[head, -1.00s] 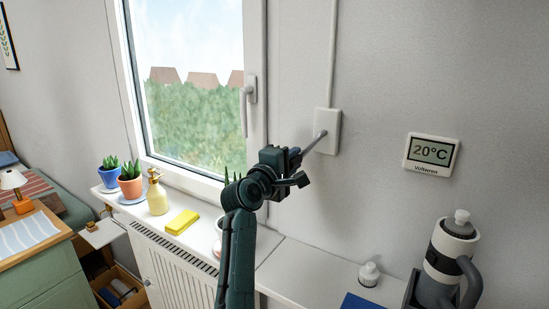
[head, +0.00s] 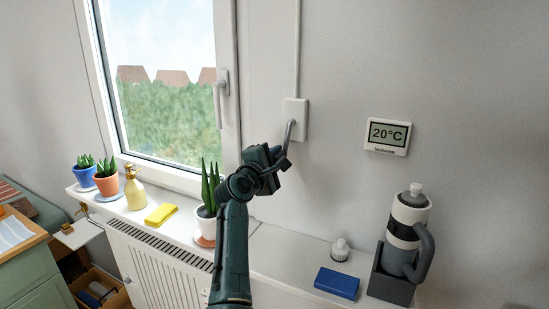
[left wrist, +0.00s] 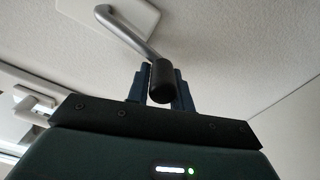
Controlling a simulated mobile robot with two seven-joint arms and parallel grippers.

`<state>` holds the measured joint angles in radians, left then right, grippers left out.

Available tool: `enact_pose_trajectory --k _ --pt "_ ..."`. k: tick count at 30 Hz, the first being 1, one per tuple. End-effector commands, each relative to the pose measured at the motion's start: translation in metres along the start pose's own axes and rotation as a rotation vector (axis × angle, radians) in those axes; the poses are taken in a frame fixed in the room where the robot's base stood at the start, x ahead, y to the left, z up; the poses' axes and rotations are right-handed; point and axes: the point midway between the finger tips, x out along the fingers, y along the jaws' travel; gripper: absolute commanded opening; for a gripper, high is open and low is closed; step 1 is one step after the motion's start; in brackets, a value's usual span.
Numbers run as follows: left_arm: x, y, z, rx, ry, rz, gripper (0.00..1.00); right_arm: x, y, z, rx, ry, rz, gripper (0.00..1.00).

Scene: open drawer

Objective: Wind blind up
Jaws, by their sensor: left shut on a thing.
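The blind's winder is a white wall box (head: 296,106) with a grey crank (head: 290,131) coming out of it, right of the window. A thin white strip runs up the wall from the box. My left gripper (head: 279,158) is shut on the crank's end. In the left wrist view the crank arm (left wrist: 127,32) bends down from the white plate (left wrist: 120,8) to a dark knob (left wrist: 161,82), which sits between the two blue fingers (left wrist: 161,88). No blind shows across the visible part of the window (head: 165,90). My right gripper is not in view.
A thermostat (head: 387,136) hangs right. The window handle (head: 220,92) juts out.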

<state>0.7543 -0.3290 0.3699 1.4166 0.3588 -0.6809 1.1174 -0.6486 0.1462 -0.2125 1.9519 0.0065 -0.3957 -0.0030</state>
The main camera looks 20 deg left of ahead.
Motion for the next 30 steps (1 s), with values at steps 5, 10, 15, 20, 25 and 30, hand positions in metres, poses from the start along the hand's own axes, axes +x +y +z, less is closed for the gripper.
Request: enact_pose_trajectory --k 5,10,15,20,25,30 --pt "0.001 0.011 0.008 0.001 -0.013 0.02 0.0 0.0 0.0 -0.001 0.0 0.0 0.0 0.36" --pt "0.001 0.011 0.008 0.001 -0.012 0.022 0.34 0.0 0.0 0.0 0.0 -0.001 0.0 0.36" --pt "0.001 0.009 0.005 0.002 -0.008 0.018 0.44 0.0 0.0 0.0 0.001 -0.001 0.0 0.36" --pt "0.0 0.007 0.004 0.002 -0.005 0.014 0.44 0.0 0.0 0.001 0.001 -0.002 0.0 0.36" --pt "-0.008 0.005 0.003 0.002 -0.004 0.012 0.44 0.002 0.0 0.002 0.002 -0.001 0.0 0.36" --pt "-0.03 0.005 0.003 0.001 -0.004 0.015 0.44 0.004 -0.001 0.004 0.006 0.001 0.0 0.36"
